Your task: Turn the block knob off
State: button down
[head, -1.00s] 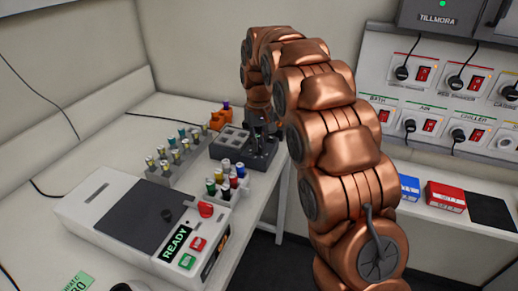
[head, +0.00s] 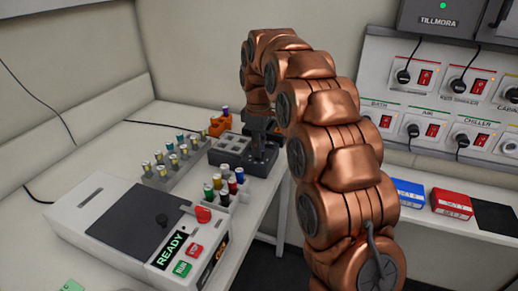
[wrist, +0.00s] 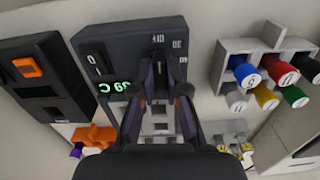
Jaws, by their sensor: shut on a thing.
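The dark block heater (wrist: 100,40) fills the upper middle of the wrist view, with green lit digits on its panel. My gripper (wrist: 160,88) is over the right part of this panel, its two dark fingers closed in on the knob. The knob is mostly hidden between the fingers, so its pointer cannot be read. Small white labels show just beyond the fingertips.
A rack of colour-capped tubes (head: 224,193) stands close in front of the block. A vial rack (head: 172,178) and an orange holder (head: 218,125) stand to the left and behind. A white READY machine (head: 120,230) fills the near bench. A wall switch panel (head: 440,110) is at right.

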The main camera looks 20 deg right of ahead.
jog(key=shift+n, duration=0.3)
dwell(0.4)
jog(key=c, duration=1.2)
grip_release()
jog(key=shift+r, duration=0.1)
jog(key=shift+r, duration=3.65)
